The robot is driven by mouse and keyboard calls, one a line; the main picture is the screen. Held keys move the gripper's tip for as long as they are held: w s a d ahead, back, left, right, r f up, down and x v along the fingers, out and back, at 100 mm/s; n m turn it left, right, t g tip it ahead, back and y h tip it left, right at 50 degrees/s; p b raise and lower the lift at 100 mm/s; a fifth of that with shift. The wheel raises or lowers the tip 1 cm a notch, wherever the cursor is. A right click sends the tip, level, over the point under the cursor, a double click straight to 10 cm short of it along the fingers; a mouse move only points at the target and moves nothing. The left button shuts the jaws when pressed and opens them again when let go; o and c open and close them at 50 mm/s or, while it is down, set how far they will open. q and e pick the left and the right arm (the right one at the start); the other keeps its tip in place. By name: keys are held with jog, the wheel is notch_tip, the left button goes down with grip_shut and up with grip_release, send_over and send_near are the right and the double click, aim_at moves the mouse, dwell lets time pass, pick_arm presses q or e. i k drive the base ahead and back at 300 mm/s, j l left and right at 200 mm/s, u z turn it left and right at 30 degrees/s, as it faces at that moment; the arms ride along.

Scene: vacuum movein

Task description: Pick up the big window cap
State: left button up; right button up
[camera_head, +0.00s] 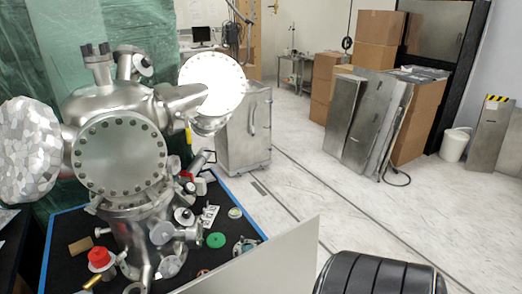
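A large metal vacuum chamber (78,108) stands at the left of the head view. A big round bolted flange with a smooth grey face (120,157) points toward me. A bright white disc (212,83) closes the port at the upper right. A large foil-wrapped round end (28,150) is at the far left. I cannot tell which of these is the big window cap. Neither of my grippers is in view.
The black table top (75,225) holds several small parts, among them a red-topped piece (99,256) and a green disc (216,240). A pale panel (275,262) and a black ribbed seat (375,273) are close in front. The floor (310,185) at centre is clear.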

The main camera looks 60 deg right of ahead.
aim_at(249, 244)
jog(key=z, duration=1.7)
